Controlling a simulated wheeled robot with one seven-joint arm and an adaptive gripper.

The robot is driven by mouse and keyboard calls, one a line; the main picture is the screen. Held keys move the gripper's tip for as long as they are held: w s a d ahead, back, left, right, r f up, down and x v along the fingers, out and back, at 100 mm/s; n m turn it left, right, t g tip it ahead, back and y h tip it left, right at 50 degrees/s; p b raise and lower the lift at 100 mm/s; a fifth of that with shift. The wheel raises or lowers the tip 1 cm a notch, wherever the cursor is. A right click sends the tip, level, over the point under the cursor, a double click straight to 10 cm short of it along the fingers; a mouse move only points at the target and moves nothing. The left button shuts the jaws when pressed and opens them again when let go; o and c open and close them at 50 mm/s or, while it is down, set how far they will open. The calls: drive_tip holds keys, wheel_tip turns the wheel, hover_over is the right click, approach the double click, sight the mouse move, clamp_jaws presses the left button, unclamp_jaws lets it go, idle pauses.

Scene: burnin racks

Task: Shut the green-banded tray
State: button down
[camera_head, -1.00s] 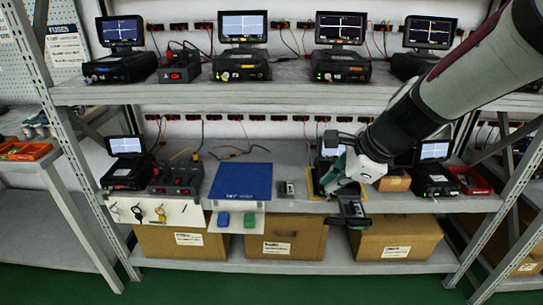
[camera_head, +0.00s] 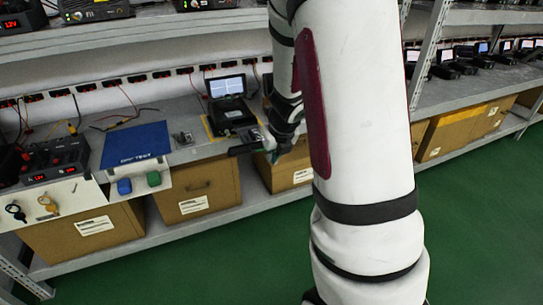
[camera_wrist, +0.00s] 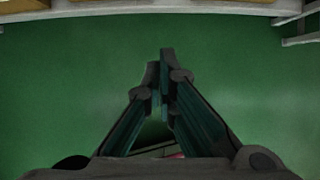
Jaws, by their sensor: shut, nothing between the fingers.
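A small tester (camera_head: 231,112) with a lit screen stands on the shelf inside a yellow outline. A dark tray (camera_head: 252,133) appears to stick out from its front, over the shelf edge. Its far end is partly hidden by my arm, and I cannot make out a green band clearly. My gripper (camera_head: 238,151) is just in front of and below the tray, pointing left. Whether it touches the tray I cannot tell. In the wrist view my gripper (camera_wrist: 165,55) has its fingers together and empty, over green floor.
A blue mat (camera_head: 135,145) lies left of the tester, with blue and green blocks (camera_head: 124,186) at its front. Cardboard boxes (camera_head: 200,190) stand on the lower shelf. A rack upright (camera_head: 420,55) stands at right. The green floor (camera_head: 480,200) in front is clear.

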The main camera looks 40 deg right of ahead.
drive_tip(key=w+d+f+b, duration=0.1)
drive_tip(key=w+f+b, duration=0.1)
drive_tip(key=w+f, duration=0.2)
drive_tip(key=shift+w+d, duration=0.4)
drive_tip(key=shift+w, duration=0.7)
drive_tip(key=shift+f, duration=0.1)
